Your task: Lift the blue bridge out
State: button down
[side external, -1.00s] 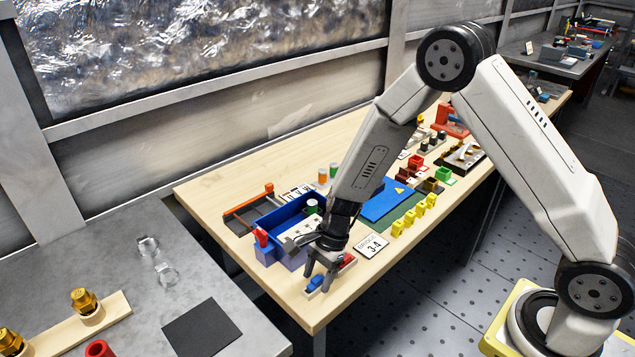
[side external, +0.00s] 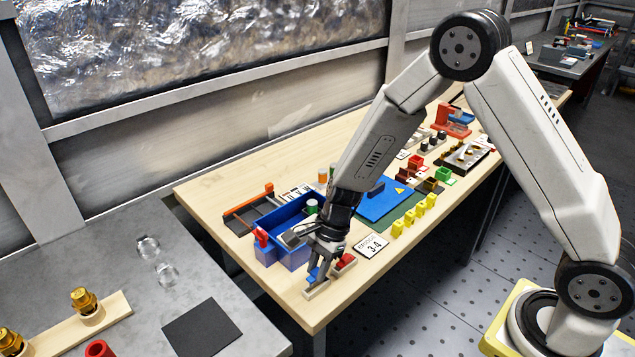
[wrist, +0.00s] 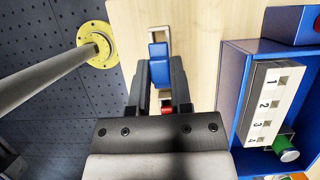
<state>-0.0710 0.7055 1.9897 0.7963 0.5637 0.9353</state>
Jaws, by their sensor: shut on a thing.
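The blue bridge (side external: 314,273) is a small blue piece between the fingertips of my gripper (side external: 317,266), at the front left corner of the wooden bench. My gripper is shut on it; in the wrist view the bridge (wrist: 158,66) shows between the dark fingers (wrist: 161,75). The pale holder (side external: 317,291) lies under it, and the bridge appears a little above the holder. A red piece (side external: 345,262) sits at the holder's other end; in the wrist view it (wrist: 167,111) is partly hidden by my gripper.
A blue bin (side external: 279,212) stands close behind my gripper; the wrist view shows a numbered white strip (wrist: 265,105) and a green-and-white knob (wrist: 287,153) in it. A "3-4" card (side external: 372,247) and several yellow blocks (side external: 410,222) lie to the right. The bench's front edge is near.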

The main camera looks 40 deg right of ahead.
jog(key=s+d+r, duration=0.2)
jog(key=s+r, duration=0.8)
jog(key=s, duration=0.3)
jog(key=shift+s+d+r, duration=0.25)
jog(key=shift+s+d, duration=0.05)
jog(key=shift+s, duration=0.1)
